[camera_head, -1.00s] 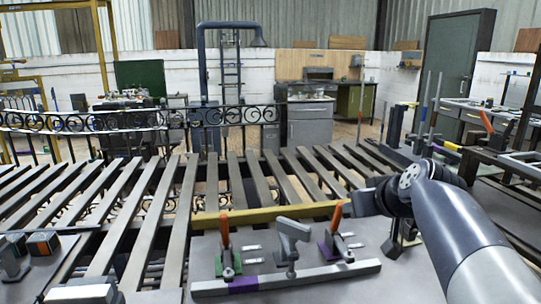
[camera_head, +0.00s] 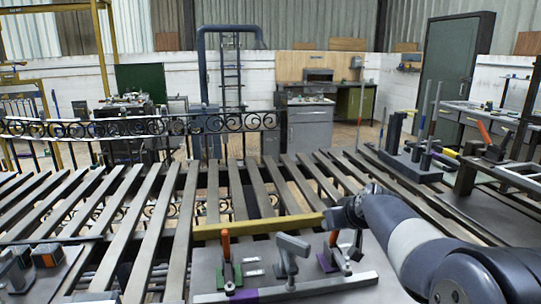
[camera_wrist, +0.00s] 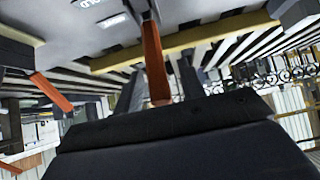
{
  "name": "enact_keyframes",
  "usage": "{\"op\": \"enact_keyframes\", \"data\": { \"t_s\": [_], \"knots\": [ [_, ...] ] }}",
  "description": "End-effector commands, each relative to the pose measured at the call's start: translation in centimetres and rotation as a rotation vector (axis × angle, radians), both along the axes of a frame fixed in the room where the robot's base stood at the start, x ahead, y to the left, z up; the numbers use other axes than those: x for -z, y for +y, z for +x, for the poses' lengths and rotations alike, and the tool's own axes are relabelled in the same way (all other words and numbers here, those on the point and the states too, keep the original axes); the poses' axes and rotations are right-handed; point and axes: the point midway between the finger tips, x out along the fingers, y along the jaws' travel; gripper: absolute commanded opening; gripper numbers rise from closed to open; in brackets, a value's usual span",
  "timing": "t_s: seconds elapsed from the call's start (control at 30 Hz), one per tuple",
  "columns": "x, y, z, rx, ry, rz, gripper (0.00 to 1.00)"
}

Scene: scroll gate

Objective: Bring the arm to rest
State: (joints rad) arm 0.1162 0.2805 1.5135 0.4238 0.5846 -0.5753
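My arm (camera_head: 405,233) reaches in from the right in the head view, its wrist low over the grey work plate (camera_head: 205,272). My gripper (camera_wrist: 160,88) shows in the wrist view with its two dark fingers apart. An orange clamp handle (camera_wrist: 153,55) appears between the fingers in that view, with gaps on both sides; I cannot tell whether it is physically between them. In the head view my wrist is beside the purple-based clamp's orange handle (camera_head: 334,238) and partly hides that clamp. The gripper's fingertips are hard to make out there.
A green-based clamp with an orange handle (camera_head: 226,250) and a grey post (camera_head: 290,253) stand on the plate behind a grey bar (camera_head: 300,287). A yellow bar (camera_head: 260,226) runs along the far edge. Slats and a scroll railing (camera_head: 140,126) lie beyond.

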Motion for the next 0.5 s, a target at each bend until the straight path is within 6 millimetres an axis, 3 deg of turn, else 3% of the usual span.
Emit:
{"op": "enact_keyframes", "data": {
  "t_s": [0.5],
  "knots": [
    [-0.62, 0.23, 1.13, -0.001, 0.118, -0.023, 0.38]
  ]
}}
